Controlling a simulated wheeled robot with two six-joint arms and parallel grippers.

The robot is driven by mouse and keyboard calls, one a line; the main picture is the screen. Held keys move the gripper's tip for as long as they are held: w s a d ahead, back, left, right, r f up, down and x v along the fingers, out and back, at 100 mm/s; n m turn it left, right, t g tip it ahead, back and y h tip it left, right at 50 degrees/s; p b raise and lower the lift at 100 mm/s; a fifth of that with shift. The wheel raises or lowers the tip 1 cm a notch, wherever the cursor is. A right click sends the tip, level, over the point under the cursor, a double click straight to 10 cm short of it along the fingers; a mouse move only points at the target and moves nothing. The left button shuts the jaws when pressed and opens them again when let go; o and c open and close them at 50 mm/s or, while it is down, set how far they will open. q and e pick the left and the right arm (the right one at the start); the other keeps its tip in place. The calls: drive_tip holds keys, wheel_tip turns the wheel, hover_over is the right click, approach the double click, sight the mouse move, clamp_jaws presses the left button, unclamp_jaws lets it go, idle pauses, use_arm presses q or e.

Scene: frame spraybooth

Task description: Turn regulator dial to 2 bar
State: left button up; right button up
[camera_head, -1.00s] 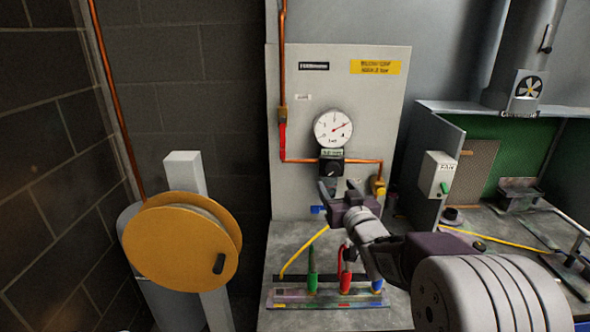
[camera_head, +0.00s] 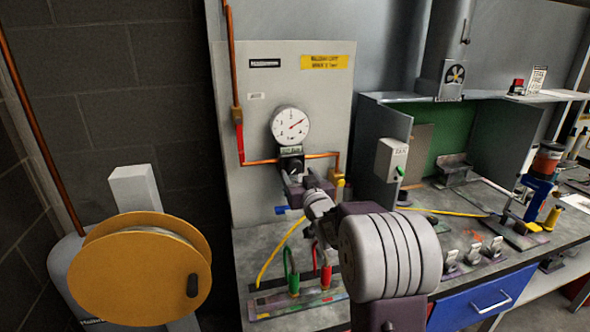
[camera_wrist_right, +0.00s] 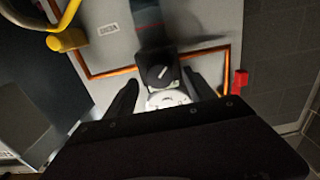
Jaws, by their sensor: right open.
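The regulator dial, a dark knob (camera_wrist_right: 157,73) with a light pointer mark, lies between and just beyond the fingers in the right wrist view. In the head view the regulator (camera_head: 291,163) shows under the round white pressure gauge (camera_head: 290,126), whose red needle points to the upper right. The gauge's lower part also shows in the right wrist view (camera_wrist_right: 168,99). My right gripper (camera_wrist_right: 163,85) is open, with one finger on each side of the knob. Contact cannot be told. In the head view my right gripper (camera_head: 293,180) partly covers the regulator. My left gripper is not in view.
Copper pipe (camera_head: 322,156) runs to a yellow fitting (camera_head: 337,179) at the right of the regulator. A blue fitting (camera_head: 284,210) sits below left. The bench holds a rack (camera_head: 283,303) with green and red handles. A yellow hose reel (camera_head: 143,268) stands at left.

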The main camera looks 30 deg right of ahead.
sight(295, 170)
drive_tip(key=x, duration=0.2)
drive_tip(key=shift+w+d, duration=0.25)
drive_tip(key=shift+w, duration=0.3)
drive_tip(key=shift+a, duration=0.1)
drive_tip(key=shift+c, duration=0.3)
